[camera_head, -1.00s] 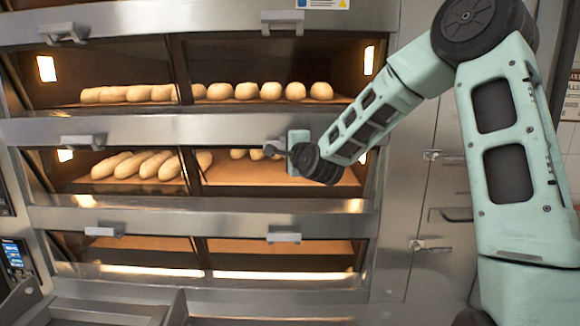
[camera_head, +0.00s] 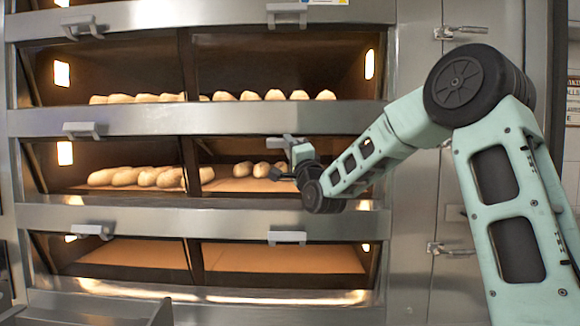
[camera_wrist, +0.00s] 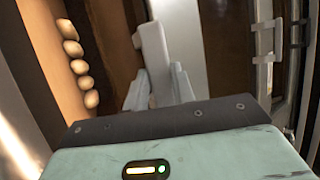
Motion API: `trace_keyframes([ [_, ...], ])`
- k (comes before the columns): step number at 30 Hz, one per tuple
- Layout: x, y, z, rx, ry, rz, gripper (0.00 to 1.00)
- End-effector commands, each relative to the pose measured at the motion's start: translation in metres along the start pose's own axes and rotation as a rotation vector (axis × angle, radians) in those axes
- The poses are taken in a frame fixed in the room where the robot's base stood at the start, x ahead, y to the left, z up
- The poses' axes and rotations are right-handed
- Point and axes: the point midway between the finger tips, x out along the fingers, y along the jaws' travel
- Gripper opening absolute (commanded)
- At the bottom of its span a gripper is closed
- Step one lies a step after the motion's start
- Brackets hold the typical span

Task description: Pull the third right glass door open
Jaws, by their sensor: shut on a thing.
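In the head view my gripper (camera_head: 284,168) is at the right-hand glass door (camera_head: 240,184) of the middle visible oven deck, just below its grey handle (camera_head: 284,141). In the wrist view the two pale fingers of my gripper (camera_wrist: 158,88) are shut on the grey handle (camera_wrist: 154,52), one on each side of it. My gripper and arm hide part of the door's right side. I cannot tell from the frames how far this door is swung.
Bread rolls (camera_head: 262,169) lie inside the middle deck. More rolls (camera_head: 250,96) lie in the deck above. The bottom deck (camera_head: 280,258) looks empty. A steel cabinet with latches (camera_head: 450,249) stands right of the ovens.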

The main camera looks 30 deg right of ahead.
Motion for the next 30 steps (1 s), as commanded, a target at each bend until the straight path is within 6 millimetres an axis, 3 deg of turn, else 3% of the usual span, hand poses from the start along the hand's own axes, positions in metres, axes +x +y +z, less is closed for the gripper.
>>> trace_keyframes([
  [1, -0.0057, 0.0119, 0.002, -0.009, 0.0, -0.019, 0.0],
  [6, -0.0047, 0.0155, 0.0018, -0.038, 0.0, -0.09, 0.0],
  [30, -0.0011, 0.0171, -0.0001, -0.073, -0.001, -0.172, 0.0],
])
